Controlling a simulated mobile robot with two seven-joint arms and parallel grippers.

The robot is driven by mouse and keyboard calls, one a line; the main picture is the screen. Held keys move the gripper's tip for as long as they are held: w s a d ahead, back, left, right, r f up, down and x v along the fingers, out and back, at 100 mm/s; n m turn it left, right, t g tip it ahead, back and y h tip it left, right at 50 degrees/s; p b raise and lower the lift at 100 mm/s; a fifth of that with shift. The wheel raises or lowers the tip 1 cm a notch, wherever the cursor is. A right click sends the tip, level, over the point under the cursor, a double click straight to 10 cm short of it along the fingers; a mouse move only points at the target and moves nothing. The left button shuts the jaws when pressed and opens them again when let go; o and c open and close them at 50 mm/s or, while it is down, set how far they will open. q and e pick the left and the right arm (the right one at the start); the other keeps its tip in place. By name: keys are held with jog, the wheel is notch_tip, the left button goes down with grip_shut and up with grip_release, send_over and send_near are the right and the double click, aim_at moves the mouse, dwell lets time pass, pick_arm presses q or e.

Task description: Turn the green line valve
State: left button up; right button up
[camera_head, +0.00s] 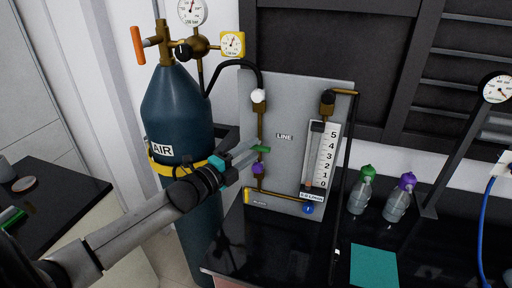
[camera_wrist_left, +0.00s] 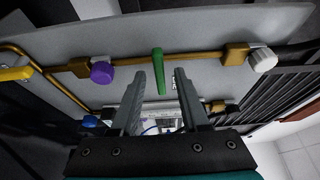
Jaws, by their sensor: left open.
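The green line valve (camera_head: 263,149) is a small lever handle on the brass pipe of the grey panel (camera_head: 290,95), beside the LINE label (camera_head: 285,137). My left gripper (camera_head: 246,155) reaches in from the left with its fingertips close to the handle. In the left wrist view the green handle (camera_wrist_left: 158,70) shows between the two open fingers (camera_wrist_left: 160,92), with a gap on each side. I cannot tell how deep it sits between them. My right gripper is not in view.
A purple knob (camera_head: 258,169) sits just below the valve and a white knob (camera_head: 258,96) above it. A blue AIR cylinder (camera_head: 178,105) with gauges stands left of the panel. A flowmeter (camera_head: 321,155) is at right. Two bottles stand on the black bench.

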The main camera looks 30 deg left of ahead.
aim_at(257, 145)
pick_arm(q)
jog(key=shift+w+d, duration=0.2)
jog(key=shift+w, duration=1.05)
grip_shut()
